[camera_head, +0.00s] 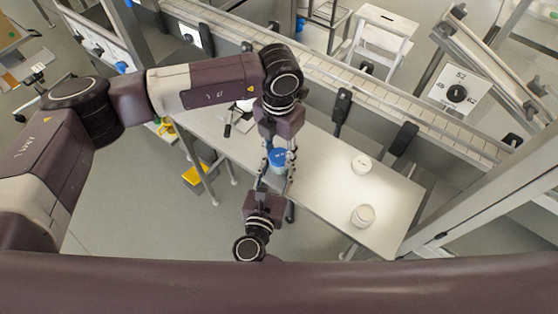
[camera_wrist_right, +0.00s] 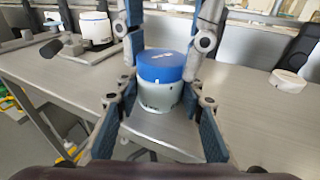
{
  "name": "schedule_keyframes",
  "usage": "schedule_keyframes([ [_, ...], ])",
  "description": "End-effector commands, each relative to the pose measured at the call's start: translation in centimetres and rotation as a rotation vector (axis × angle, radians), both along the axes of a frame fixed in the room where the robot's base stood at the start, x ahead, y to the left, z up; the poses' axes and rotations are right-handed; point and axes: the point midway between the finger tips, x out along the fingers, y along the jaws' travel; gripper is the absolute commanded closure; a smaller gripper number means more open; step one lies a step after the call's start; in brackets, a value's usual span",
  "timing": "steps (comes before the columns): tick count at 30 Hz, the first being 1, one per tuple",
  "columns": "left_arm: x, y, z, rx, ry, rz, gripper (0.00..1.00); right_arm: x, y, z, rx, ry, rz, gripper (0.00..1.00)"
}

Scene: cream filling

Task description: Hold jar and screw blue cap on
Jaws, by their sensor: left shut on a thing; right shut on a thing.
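The jar (camera_wrist_right: 160,98) is pale with a light grey-green body and stands upright in the right wrist view. The blue cap (camera_wrist_right: 166,66) sits level on its top; whether it is threaded cannot be told. In the head view the blue cap (camera_head: 277,157) shows between the two grippers, with the jar mostly hidden. My right gripper (camera_head: 272,172) reaches in from the near side, its blue-padded fingers shut around the jar. My left gripper (camera_head: 279,148) comes from the far side, its fingers on both sides of the cap and shut on it.
On the long light table (camera_head: 325,190) stand a white lid (camera_head: 362,163) and a white container (camera_head: 363,215) to the right. A white device with a black base (camera_wrist_right: 95,28) stands at the left in the wrist view. Black posts (camera_head: 342,108) line the far edge.

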Motion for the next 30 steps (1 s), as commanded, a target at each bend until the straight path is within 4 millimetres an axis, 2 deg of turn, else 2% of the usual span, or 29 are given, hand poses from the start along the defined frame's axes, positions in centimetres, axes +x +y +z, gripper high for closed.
schedule_keyframes([
  [1, -0.21, -0.20, -0.02, -0.003, 0.004, -0.004, 0.84, 0.04, 0.13, 0.05, 0.000, -0.001, 0.004, 0.93],
  [6, -0.25, -0.24, -0.02, -0.005, 0.005, -0.005, 1.00, 0.04, 0.17, 0.05, 0.001, 0.000, 0.004, 0.93],
  [11, -0.28, -0.25, -0.03, -0.005, 0.005, -0.073, 1.00, 0.04, 0.20, 0.05, 0.001, 0.000, 0.005, 0.93],
  [21, -0.32, -0.30, -0.06, -0.007, 0.007, -0.462, 1.00, 0.06, 0.25, 0.06, 0.001, 0.000, 0.007, 0.93],
  [30, -0.39, -0.36, -0.08, -0.009, 0.007, -0.510, 1.00, 0.06, 0.29, 0.08, 0.002, -0.001, 0.008, 0.93],
])
